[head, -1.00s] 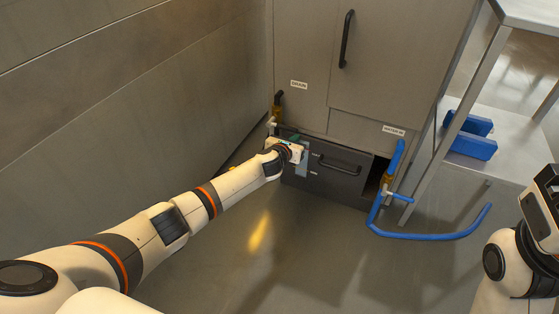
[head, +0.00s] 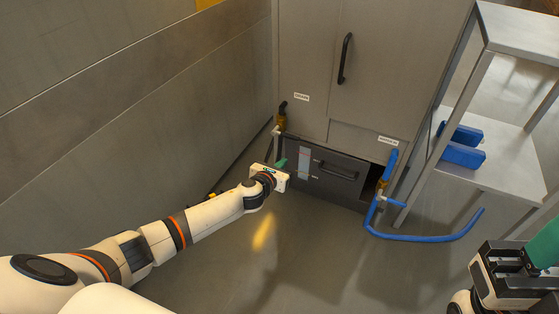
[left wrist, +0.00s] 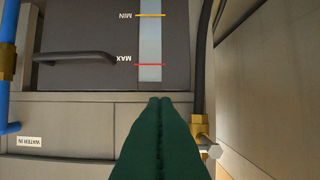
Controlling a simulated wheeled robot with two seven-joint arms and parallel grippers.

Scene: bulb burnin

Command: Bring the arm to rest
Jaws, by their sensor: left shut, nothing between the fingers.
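My left arm reaches in from the left in the head view. Its gripper (head: 281,164) has green fingers and is in front of the left end of the dark drawer front. In the left wrist view the green fingers (left wrist: 159,101) lie together, shut and empty, below the level gauge strip in the picture. My right gripper (head: 543,254) shows at the right edge of the head view, with a green finger part; its fingertips are not clear.
The cabinet's dark drawer (head: 340,175) has a black handle and a pale gauge (left wrist: 150,45) marked MIN and MAX. A blue hose (head: 425,238) curves over the floor at right. Blue blocks (head: 462,155) sit on the metal shelf. Floor in front is clear.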

